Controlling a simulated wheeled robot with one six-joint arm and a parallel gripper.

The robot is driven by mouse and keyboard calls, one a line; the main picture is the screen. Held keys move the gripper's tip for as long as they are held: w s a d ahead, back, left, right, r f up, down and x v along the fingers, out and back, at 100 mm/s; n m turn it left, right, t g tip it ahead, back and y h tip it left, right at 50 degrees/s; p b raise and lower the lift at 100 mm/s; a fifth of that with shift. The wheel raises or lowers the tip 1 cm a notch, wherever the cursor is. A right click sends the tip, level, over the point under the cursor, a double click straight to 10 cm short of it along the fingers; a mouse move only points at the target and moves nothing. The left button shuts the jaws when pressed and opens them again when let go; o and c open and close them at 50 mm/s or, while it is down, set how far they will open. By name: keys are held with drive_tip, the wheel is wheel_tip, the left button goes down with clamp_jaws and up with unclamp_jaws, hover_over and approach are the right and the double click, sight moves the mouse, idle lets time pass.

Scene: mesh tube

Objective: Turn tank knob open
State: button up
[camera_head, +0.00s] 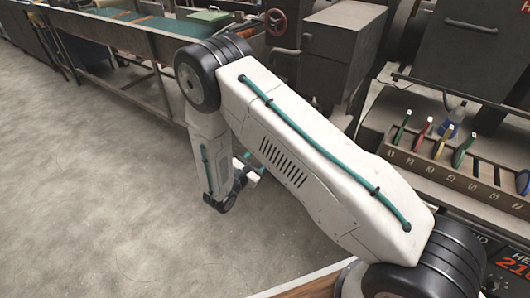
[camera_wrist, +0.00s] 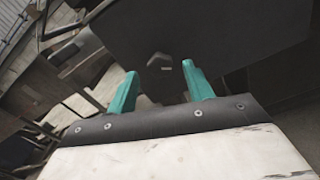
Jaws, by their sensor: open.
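My gripper (camera_wrist: 160,85) is open in the wrist view, its two teal fingers apart with nothing between them. A large dark box-like surface (camera_wrist: 200,30) fills the view ahead of the fingers. A small pale, blurred shape lies between the fingertips on or near that surface; I cannot tell what it is. In the head view my gripper is mostly hidden behind my arm. A dark red round handwheel (camera_head: 276,21) sits on the machinery at the top. I cannot tell whether it is the tank knob, and no other clear knob or tank shows.
A long bench with a teal top (camera_head: 135,40) runs along the upper left. A grey metal box (camera_head: 343,32) stands right of the handwheel. A wooden rack (camera_head: 460,180) with several colored-handled tools is at right. The grey floor (camera_head: 100,190) at left is clear.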

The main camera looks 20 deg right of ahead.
drive_tip(key=x, duration=0.3)
drive_tip(key=shift+w+d, duration=0.1)
drive_tip(key=shift+d, duration=0.1)
drive_tip(key=shift+c, duration=0.3)
drive_tip(key=c, duration=0.9)
drive_tip(key=shift+n, duration=0.3)
drive_tip(key=shift+n, duration=2.8)
